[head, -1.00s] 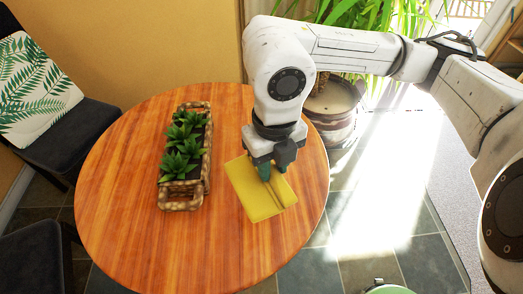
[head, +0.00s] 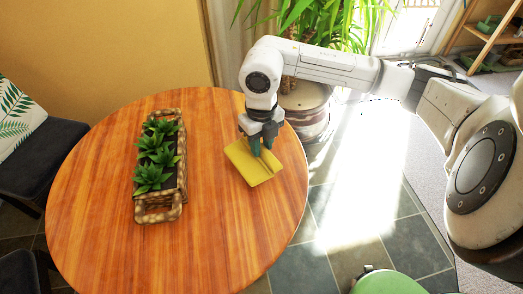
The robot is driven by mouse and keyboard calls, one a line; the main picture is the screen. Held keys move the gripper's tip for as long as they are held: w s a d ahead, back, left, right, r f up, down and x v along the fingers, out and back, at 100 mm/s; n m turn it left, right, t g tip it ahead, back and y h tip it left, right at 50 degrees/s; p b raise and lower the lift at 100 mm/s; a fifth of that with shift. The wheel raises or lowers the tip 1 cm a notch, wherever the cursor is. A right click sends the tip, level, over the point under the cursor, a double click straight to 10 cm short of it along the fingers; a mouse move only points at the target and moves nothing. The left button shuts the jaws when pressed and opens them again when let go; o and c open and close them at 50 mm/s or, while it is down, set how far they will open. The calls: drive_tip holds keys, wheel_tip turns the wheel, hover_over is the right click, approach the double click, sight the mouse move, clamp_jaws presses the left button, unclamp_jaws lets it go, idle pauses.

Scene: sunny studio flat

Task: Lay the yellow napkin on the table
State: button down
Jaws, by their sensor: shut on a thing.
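The yellow napkin (head: 250,168) is at the right part of the round wooden table (head: 225,235), to the right of the plant basket. It looks flat and folded, with a raised crease under the fingers. My gripper (head: 261,150) points down over the napkin and is shut on it. The fingertips are partly hidden against the cloth. I cannot tell whether the napkin touches the tabletop all over or hangs slightly above it.
A wicker basket of green plants (head: 160,170) stands left of the napkin. The front of the tabletop is clear. Dark chairs (head: 42,150) stand at the left, a green round seat (head: 388,283) at the lower right. A large potted plant (head: 306,105) stands behind the table.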

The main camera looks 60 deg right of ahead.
sight(262, 152)
drive_tip(key=shift+f, duration=1.55)
drive_tip(key=shift+f+b, duration=0.2)
drive_tip(key=shift+b, duration=0.1)
drive_tip(key=c, duration=0.9)
unclamp_jaws()
drive_tip(key=shift+r, duration=0.1)
drive_tip(key=shift+o, duration=0.2)
wheel_tip(262, 152, up, 12)
drive_tip(key=p, duration=0.1)
drive_tip(key=shift+r+p, duration=0.15)
drive_tip(key=shift+p, duration=0.15)
